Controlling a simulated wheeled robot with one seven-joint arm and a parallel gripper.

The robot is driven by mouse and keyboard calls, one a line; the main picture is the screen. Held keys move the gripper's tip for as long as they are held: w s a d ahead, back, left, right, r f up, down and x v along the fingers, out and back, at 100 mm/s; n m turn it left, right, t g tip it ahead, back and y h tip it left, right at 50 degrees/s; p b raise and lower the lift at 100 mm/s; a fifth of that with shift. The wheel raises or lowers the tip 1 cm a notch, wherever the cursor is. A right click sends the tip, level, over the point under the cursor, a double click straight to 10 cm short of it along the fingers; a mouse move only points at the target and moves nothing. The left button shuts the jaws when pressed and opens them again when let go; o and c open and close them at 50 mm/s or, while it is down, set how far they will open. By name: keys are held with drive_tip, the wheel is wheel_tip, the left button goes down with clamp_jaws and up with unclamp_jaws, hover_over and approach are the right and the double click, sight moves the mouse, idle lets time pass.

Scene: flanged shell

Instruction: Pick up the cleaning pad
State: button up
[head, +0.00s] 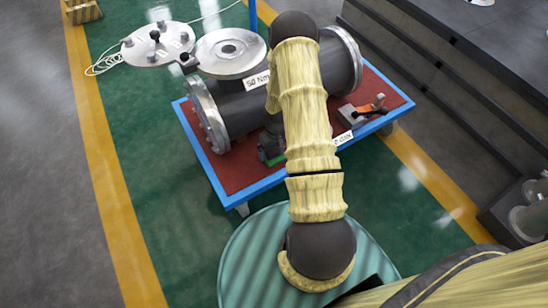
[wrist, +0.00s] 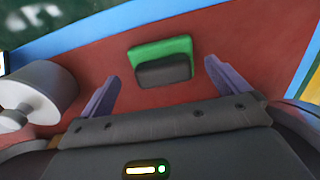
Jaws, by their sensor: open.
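The cleaning pad (wrist: 158,47) is a small green block with a dark grey piece on its near side. It lies on the red top of the blue-edged cart. In the wrist view my gripper (wrist: 161,73) is open, with one purple finger to the left of the pad and one to the right. The pad shows in the gap just beyond the fingertips, and neither finger appears to touch it. In the head view only a green sliver of the pad (head: 272,158) shows; my arm hides the rest and most of the gripper.
A large dark flanged shell (head: 240,103) stands on the cart (head: 245,190) close to the gripper. A clamp-like tool with an orange handle (head: 371,105) sits on the right. A grey cylindrical part (wrist: 40,90) is left of the fingers.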

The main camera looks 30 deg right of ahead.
sight(275, 151)
wheel_tip(275, 151, down, 3)
drive_tip(key=shift+w+a+f+b, duration=0.1)
drive_tip(key=shift+a+f+b, duration=0.1)
drive_tip(key=shift+b, duration=0.5)
drive_tip(key=shift+w, duration=0.25)
drive_tip(key=shift+a, duration=0.15)
drive_tip(key=shift+s+d, duration=0.3)
drive_tip(key=shift+d, duration=0.05)
drive_tip(key=c, duration=1.1)
drive_tip(key=shift+o, duration=0.2)
drive_tip(key=shift+a+r, duration=0.1)
drive_tip(key=shift+r, duration=0.05)
